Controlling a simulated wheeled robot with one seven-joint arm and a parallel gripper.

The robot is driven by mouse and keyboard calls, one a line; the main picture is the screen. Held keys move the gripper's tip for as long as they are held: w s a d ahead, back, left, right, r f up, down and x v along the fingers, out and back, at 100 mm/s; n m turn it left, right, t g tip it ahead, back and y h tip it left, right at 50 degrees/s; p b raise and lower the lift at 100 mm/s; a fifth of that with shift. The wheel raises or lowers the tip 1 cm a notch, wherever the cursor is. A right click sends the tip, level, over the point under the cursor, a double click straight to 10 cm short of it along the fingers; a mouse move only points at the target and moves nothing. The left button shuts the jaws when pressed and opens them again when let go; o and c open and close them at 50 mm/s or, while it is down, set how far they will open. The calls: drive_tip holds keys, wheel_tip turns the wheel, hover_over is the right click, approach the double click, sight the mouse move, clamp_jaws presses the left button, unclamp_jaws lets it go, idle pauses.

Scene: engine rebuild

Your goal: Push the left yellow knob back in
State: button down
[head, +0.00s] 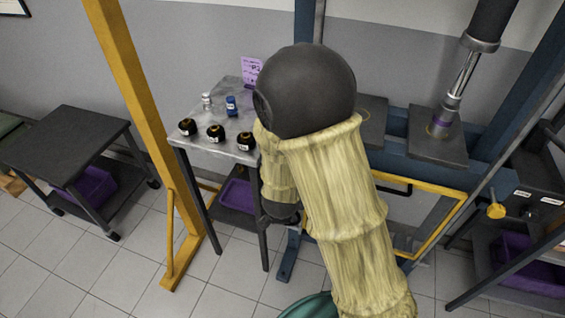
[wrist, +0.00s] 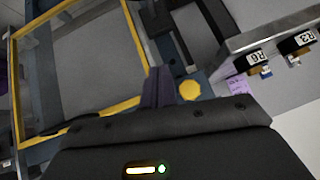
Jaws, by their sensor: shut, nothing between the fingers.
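A round yellow knob (wrist: 190,91) shows in the wrist view, just right of my fingertips. I cannot tell whether the fingers touch it or how far it sticks out. My gripper (wrist: 158,84) has its dark fingers together with nothing between them. In the head view my arm hides the gripper and the area around it. Another yellow knob (head: 496,210) shows in the head view at the right, on the dark frame.
A yellow rail frame (wrist: 75,119) lies left of my fingers in the wrist view. A small grey table (head: 215,150) carries several dark jars, two small bottles and a purple note (head: 251,70). A yellow post (head: 143,90) stands left of it. A black cart (head: 65,145) is farther left.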

drive_tip(key=s+d+r+n+g+y, duration=0.1)
drive_tip(key=s+d+r+n+g, duration=0.4)
drive_tip(key=s+d, duration=0.8)
wheel_tip(320, 180, up, 3)
drive_tip(key=shift+s+r+g, duration=0.15)
drive_tip(key=shift+g, duration=0.45)
